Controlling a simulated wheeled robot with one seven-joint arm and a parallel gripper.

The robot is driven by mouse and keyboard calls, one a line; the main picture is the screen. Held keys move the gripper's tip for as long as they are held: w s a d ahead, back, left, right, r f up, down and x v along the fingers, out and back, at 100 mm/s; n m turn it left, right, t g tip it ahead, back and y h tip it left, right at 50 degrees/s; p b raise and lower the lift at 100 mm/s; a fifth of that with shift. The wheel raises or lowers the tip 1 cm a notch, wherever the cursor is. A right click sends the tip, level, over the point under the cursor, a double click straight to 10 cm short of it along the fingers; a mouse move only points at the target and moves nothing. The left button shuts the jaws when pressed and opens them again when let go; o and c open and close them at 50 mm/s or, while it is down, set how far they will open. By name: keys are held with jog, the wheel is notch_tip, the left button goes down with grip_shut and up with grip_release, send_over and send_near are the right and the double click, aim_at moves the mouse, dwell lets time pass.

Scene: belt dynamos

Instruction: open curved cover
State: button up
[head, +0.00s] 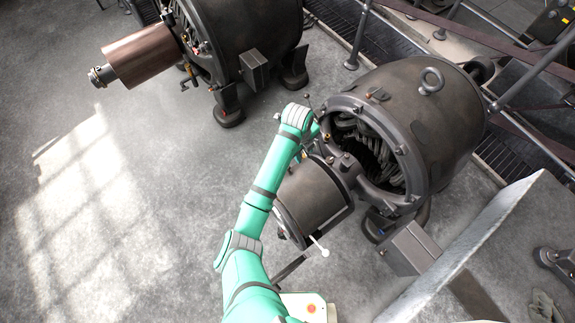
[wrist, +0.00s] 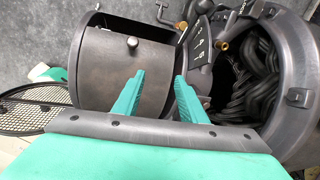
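The dark curved cover (head: 312,195) sits in front and to the left of the near dynamo's (head: 425,115) open end. In the wrist view the curved cover (wrist: 118,72) fills the left middle, with a small round knob (wrist: 132,43) on it. The opening (wrist: 245,80) is to its right, with dark coils exposed inside. My gripper (wrist: 160,75) is open. Its two green fingers are apart over the cover's right side and hold nothing visible. Whether they touch the cover I cannot tell. In the head view the fingers are mostly hidden behind my wrist.
A second dynamo (head: 238,40) with a brown cylinder (head: 142,55) stands at the upper left. A pale-handled lever (head: 318,247) is below the cover. A grey wall edge (head: 470,240) is at the lower right. The floor on the left (head: 120,200) is clear.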

jog(key=a+m+g+y, duration=0.1)
jog(key=a, duration=0.5)
notch_tip(320, 180, down, 10)
jog(key=shift+s+d+f, duration=0.15)
jog(key=shift+f, duration=0.05)
jog(key=shift+c, duration=0.3)
grip_shut()
